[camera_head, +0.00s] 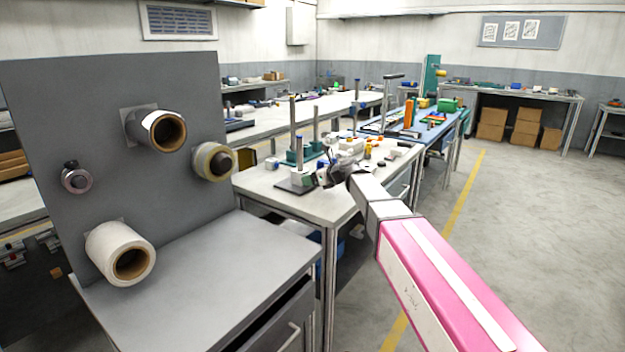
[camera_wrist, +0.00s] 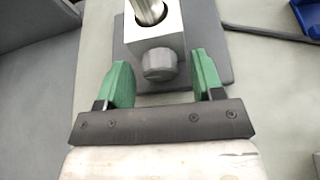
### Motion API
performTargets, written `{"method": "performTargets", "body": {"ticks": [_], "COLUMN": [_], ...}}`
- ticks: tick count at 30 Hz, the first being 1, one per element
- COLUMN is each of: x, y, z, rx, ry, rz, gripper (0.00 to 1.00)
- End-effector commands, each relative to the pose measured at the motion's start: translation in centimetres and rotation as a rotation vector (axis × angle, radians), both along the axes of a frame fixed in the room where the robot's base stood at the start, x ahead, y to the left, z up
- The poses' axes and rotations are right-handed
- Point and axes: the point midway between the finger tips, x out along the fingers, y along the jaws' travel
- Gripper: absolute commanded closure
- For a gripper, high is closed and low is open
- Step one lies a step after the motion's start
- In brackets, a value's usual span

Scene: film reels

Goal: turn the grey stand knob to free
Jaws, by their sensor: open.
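The grey stand knob (camera_wrist: 159,66) shows in the wrist view as a short grey cylinder on the near face of a pale metal block (camera_wrist: 172,42). A steel post (camera_wrist: 149,10) passes through the block. My gripper (camera_wrist: 162,80) is open, with its green fingers on either side of the knob and a gap on each side. The fingers do not appear to touch it. In the head view my gripper (camera_head: 312,180) is at the front of the cluttered bench, beside a stand with a dark base (camera_head: 290,187). The knob is too small to make out there.
A grey panel with several rolls, including a white roll (camera_head: 118,252), stands at the left on a grey cabinet (camera_head: 200,285). Other posts and small parts crowd the bench (camera_head: 258,185) behind my gripper. A blue bin (camera_wrist: 308,16) is at the wrist view's upper right. The right floor is clear.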

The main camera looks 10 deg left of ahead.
Motion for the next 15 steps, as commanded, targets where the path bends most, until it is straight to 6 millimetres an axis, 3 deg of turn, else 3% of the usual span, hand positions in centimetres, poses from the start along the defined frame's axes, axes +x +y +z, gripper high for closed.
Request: {"method": "performTargets", "body": {"ticks": [5, 9, 15], "x": [-0.01, -0.01, -0.1], "y": [-0.03, -0.03, -0.02], "z": [0.01, 0.02, 0.02], "rx": [0.0, 0.0, -0.009], "ry": [0.0, 0.0, -0.021], "rz": [0.0, 0.0, 0.0], "gripper": [0.42, 0.88, 0.88]}}
